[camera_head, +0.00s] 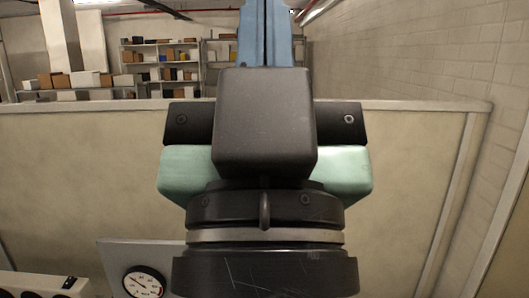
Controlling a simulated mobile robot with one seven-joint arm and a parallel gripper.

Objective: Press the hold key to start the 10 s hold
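My gripper (265,30) fills the middle of the head view, seen from behind its dark wrist. Its two blue fingers run up out of the top edge side by side, with only a thin dark line between them. They look shut, with nothing seen between them; their tips are out of frame. A grey panel (115,256) with a round white dial gauge (144,283) shows at lower left, partly behind my wrist. I cannot make out a hold key; part of the panel is hidden or cut off.
A pale box (30,284) with dark round parts sits at the bottom left corner, cut off. A beige partition (410,150) stands behind my gripper. Shelves with boxes (160,60) stand far back. A pale brick wall (420,60) runs along the right.

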